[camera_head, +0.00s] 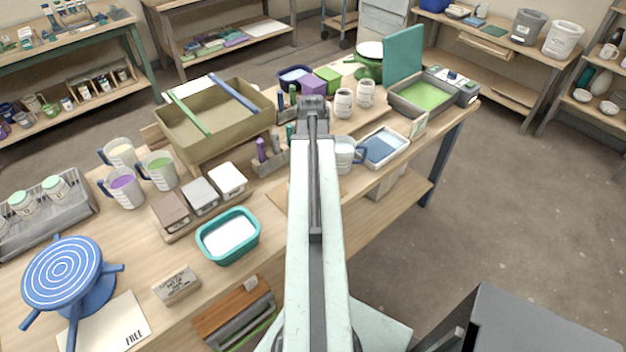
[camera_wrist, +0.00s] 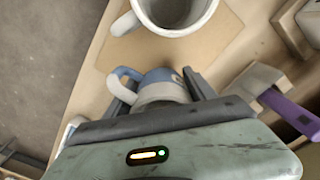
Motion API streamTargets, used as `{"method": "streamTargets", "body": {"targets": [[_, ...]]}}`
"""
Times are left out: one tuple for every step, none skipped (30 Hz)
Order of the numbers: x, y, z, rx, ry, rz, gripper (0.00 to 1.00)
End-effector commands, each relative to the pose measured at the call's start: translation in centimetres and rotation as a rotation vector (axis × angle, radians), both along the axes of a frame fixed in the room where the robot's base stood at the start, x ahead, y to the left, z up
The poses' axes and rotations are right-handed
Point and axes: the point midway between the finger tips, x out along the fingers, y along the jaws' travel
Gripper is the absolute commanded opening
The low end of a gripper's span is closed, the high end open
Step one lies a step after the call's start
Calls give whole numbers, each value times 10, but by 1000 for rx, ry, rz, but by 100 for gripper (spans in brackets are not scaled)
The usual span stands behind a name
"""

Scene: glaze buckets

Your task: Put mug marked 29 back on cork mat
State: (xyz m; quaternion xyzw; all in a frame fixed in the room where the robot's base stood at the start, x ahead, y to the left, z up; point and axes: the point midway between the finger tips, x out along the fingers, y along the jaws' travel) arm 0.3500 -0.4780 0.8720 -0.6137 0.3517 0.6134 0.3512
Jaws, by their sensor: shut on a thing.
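A pale mug with a blue handle (camera_wrist: 160,92) is between the fingers of my gripper (camera_wrist: 158,86), which is shut on it. In the head view what looks like this mug (camera_head: 343,155) shows just right of my arm, its handle to the right. My arm hides the fingers there. No number is readable. A flat tan mat (camera_wrist: 215,42), apparently the cork mat, lies beyond it in the wrist view. A second pale mug (camera_wrist: 172,14) is at that view's top edge, over the mat. The held mug is by the mat's near edge; its height above the table is unclear.
A white tray with a blue inside (camera_head: 383,147) stands right of the held mug. A purple-handled tool (camera_wrist: 290,115) is to the right in the wrist view. Two pale mugs (camera_head: 343,102) (camera_head: 365,93) stand further back. A teal tub (camera_head: 228,236) is front left.

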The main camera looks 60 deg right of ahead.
Motion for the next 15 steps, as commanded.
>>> {"method": "streamTargets", "body": {"targets": [[0, 0, -19, 0, 0, 0, 8], [0, 0, -23, 0, 0, 0, 8], [0, 0, -27, 0, 0, 0, 8], [0, 0, -27, 0, 0, 0, 8], [0, 0, -26, 0, 0, 0, 8], [0, 0, -24, 0, 0, 0, 8], [0, 0, -23, 0, 0, -1, 8], [0, 0, -22, 0, 0, -1, 8], [0, 0, -22, 0, 0, -1, 8], [0, 0, -22, 0, 0, -1, 8], [0, 0, -23, 0, 0, -1, 8], [0, 0, -24, 0, 0, -1, 8], [0, 0, -26, 0, 0, -1, 8], [0, 0, -27, 0, 0, -1, 8], [0, 0, -26, 0, 0, -1, 70]]}}
